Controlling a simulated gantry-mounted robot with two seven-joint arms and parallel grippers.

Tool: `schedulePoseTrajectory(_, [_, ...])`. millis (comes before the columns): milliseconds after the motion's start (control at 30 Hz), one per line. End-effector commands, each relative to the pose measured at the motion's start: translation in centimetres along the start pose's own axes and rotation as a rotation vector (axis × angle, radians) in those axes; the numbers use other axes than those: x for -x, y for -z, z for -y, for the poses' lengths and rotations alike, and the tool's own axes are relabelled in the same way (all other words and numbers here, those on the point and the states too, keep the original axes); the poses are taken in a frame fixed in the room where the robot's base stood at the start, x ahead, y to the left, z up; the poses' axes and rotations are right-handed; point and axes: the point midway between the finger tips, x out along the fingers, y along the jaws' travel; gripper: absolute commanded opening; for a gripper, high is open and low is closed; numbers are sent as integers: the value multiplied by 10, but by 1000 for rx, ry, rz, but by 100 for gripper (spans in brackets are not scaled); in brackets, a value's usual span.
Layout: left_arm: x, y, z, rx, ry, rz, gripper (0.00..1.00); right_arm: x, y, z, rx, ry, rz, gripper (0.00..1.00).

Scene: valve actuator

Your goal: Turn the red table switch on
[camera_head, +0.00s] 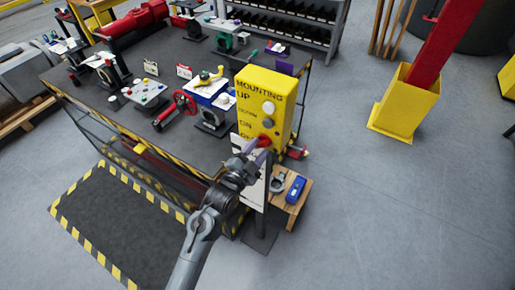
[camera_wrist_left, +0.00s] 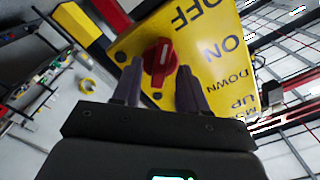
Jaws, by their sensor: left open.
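The red table switch (camera_head: 264,141) is a rotary knob low on the front of the yellow control box (camera_head: 283,92). In the left wrist view the red knob (camera_wrist_left: 160,58) stands beside the printed words OFF and ON. I cannot tell which word it points at. My left gripper (camera_head: 255,154) is open at the knob in the head view. In the left wrist view its two dark fingers (camera_wrist_left: 159,75) lie on either side of the knob, with a gap visible; contact cannot be told. My right gripper is in neither view.
White and grey buttons (camera_head: 268,107) sit above the switch on the box. The dark worktable (camera_head: 150,62) with valves stands behind and left. A small wooden stand (camera_head: 296,201) holds a blue item at the right.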

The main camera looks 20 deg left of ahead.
Motion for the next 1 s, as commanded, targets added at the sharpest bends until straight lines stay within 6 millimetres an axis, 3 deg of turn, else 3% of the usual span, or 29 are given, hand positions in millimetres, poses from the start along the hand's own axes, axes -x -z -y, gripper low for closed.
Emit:
schedulePoseTrajectory(367, [-4, 0, 0, 1, 0, 0, 41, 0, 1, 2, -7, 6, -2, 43])
schedulePoseTrajectory(633, [-4, 0, 0, 1, 0, 0, 0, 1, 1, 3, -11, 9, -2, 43])
schedulePoseTrajectory(1000, [-4, 0, 0, -30, 0, 1, 0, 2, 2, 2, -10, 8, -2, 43])
